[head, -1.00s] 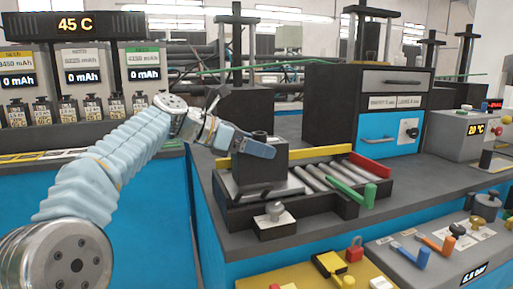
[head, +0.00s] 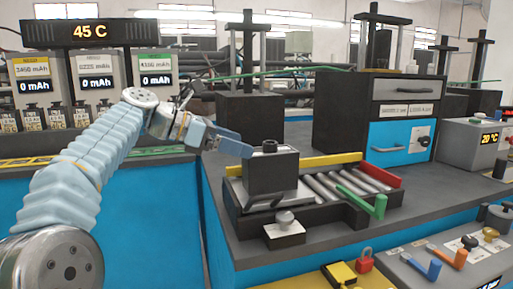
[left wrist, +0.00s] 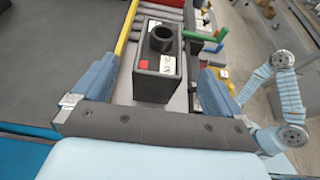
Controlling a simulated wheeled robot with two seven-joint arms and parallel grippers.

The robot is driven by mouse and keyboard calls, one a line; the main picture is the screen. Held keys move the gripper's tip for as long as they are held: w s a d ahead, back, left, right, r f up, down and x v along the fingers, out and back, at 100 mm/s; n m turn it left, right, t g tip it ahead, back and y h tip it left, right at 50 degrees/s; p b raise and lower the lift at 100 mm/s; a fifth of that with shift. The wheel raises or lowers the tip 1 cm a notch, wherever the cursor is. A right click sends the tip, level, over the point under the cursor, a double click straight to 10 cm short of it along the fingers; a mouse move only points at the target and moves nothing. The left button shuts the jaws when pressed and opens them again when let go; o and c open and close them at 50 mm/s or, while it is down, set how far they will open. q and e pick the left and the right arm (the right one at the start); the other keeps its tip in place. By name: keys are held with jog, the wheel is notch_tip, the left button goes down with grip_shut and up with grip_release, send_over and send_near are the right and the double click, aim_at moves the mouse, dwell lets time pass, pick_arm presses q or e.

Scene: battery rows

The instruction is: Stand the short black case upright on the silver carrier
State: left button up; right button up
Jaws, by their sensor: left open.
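The short black case (head: 272,172) stands upright, with a round black collar on top, in the head view. It also shows in the left wrist view (left wrist: 156,75), with a red mark and a white label on its top. It appears to rest on the silver carrier (head: 236,194), a pale plate mostly hidden under it. My left gripper (head: 240,147) is open and empty, at the upper left of the case. In the left wrist view the case lies ahead, between the lines of the two spread blue fingers (left wrist: 158,88), with gaps on both sides.
A dark tray with silver rollers (head: 350,183) runs right of the case, with a yellow rail (head: 335,160) behind, a red end stop (head: 384,174) and a green handle (head: 380,204). A silver knob (head: 285,222) stands in front. A black cabinet (head: 375,110) stands behind.

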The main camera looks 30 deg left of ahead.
pick_arm(q)
jog(key=shift+v, duration=1.85)
jog(key=shift+c, duration=0.5)
